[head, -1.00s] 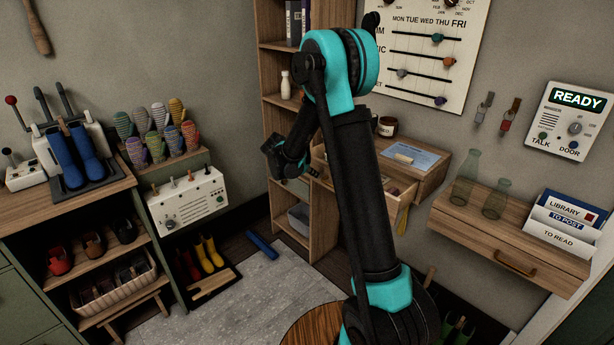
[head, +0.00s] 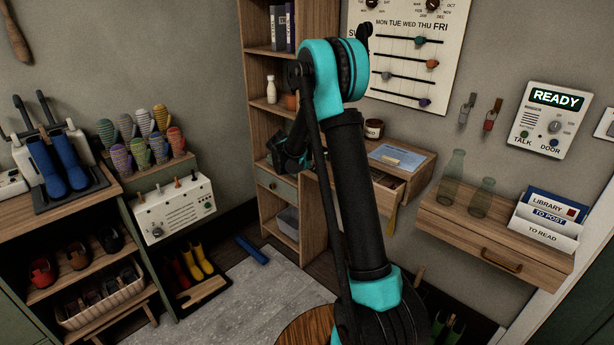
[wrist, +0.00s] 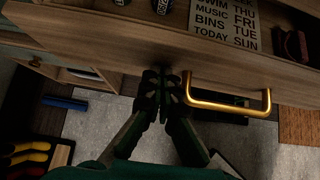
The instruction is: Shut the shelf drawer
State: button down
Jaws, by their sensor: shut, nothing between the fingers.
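The shelf drawer (wrist: 130,36) is a wooden drawer under the wall shelf (head: 418,165), and it stands open. Its front and brass handle (wrist: 228,106) show large in the wrist view. A printed day card (wrist: 228,22) and cans (wrist: 162,5) lie inside. In the head view my arm hides much of the drawer (head: 396,188). My gripper (wrist: 163,76) is shut and empty, with its fingertips at the drawer front just left of the handle. I cannot tell whether they touch it. In the head view my gripper (head: 283,158) is small and dark, left of my arm.
A tall shelf unit (head: 246,120) with a grey-green drawer (head: 282,188) stands left of the open drawer. A second wall shelf (head: 450,212) with glass bottles is at the right.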

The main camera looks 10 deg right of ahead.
jog(key=w+d, duration=0.1)
jog(key=d, duration=0.1)
jog(key=w+d, duration=0.3)
jog(key=d, duration=0.1)
jog(key=shift+w+d, duration=0.15)
jog(key=shift+w, duration=0.15)
jog(key=shift+w+d, duration=0.45)
jog(key=shift+d, duration=0.15)
jog(key=shift+d+r, duration=0.1)
